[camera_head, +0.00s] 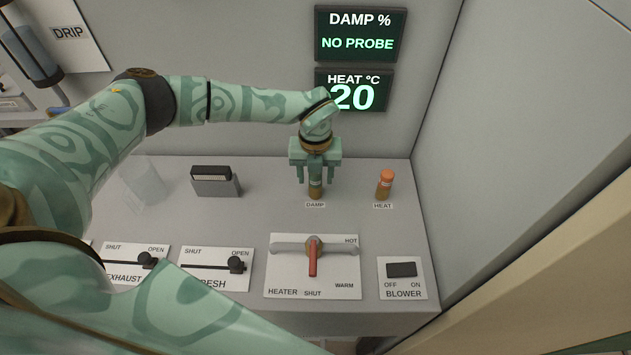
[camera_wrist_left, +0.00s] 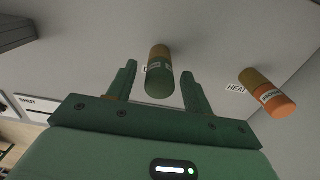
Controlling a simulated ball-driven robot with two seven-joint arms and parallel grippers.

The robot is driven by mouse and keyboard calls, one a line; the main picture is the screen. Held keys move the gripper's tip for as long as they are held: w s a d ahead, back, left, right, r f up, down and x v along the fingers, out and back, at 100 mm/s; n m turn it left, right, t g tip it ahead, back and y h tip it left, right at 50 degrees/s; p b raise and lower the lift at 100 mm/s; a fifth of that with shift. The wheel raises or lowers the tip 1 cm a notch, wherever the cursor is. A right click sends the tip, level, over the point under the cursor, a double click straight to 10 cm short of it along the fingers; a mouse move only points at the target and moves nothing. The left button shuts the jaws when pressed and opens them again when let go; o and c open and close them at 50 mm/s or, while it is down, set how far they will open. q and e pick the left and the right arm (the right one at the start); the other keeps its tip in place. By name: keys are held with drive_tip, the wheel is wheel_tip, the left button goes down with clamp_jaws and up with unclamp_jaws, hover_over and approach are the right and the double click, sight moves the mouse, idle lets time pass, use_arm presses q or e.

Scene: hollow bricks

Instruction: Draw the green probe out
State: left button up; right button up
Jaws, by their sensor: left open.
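The green probe stands upright at the DAMP label on the grey panel top; its brown lower part (camera_head: 315,190) shows below my gripper in the head view. In the left wrist view its green end (camera_wrist_left: 159,84) faces the camera. My left gripper (camera_head: 315,178) is above it, pointing down, with its fingers on either side of the probe. In the left wrist view the open jaws (camera_wrist_left: 157,88) show a gap to the probe on both sides. The gripper hides the probe's upper part in the head view. My right gripper is not in view.
An orange probe (camera_head: 385,184) stands to the right at the HEAT label. A dark grey box (camera_head: 214,182) is to the left. In front are the heater lever (camera_head: 312,258), blower switch (camera_head: 401,270) and two sliders. The damp display (camera_head: 358,33) reads NO PROBE; the heat display (camera_head: 352,91) reads 20.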

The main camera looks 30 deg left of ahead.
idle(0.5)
use_arm(q)
drive_tip(key=shift+c, duration=0.3)
drive_tip(key=shift+p, duration=0.3)
drive_tip(key=c, duration=0.9)
